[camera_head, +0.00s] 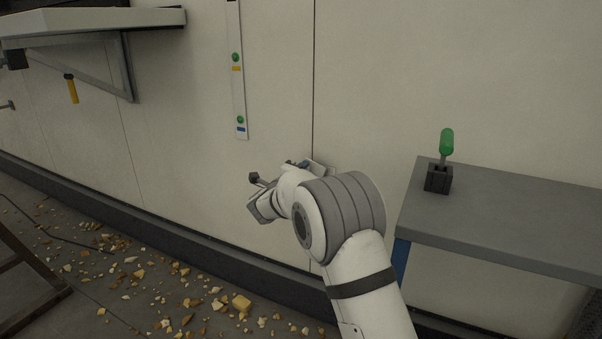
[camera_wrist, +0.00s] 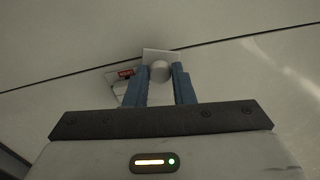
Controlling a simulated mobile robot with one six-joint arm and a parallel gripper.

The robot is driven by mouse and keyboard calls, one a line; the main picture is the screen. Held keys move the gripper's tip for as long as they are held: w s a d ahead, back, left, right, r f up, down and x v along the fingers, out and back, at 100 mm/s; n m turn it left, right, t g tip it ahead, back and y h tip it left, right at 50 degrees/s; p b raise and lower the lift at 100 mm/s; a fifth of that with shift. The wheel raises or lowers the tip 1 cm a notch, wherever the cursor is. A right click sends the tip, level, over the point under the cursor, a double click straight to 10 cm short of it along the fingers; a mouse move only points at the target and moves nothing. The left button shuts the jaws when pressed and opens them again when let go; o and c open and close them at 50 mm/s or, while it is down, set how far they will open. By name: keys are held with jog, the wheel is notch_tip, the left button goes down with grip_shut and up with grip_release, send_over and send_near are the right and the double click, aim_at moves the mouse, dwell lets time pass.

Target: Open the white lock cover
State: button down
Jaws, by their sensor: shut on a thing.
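My gripper (camera_wrist: 160,78) shows its two blue fingers in the wrist view, shut on a white rounded knob (camera_wrist: 159,70). The knob stands in front of a small pale plate, which looks like the white lock cover (camera_wrist: 150,53), close to a dark seam in the wall. A white part with a red label (camera_wrist: 125,73) shows behind the left finger, tilted. In the head view my arm hides most of the gripper and the cover. I cannot tell how far the cover is open.
A grey table (camera_head: 510,220) with a green-handled lever (camera_head: 446,150) stands at right. A strip with green and coloured marks (camera_head: 238,75) is on the wall (camera_head: 400,70). A shelf (camera_head: 95,22) juts out at upper left. Yellowish rubble (camera_head: 241,303) litters the floor.

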jog(key=c, duration=1.2)
grip_release()
jog(key=shift+c, duration=0.2)
jog(key=p+v, duration=0.2)
jog(key=v, duration=0.5)
jog(key=shift+s+p, duration=0.3)
jog(key=shift+s, duration=0.05)
jog(key=shift+a, duration=0.1)
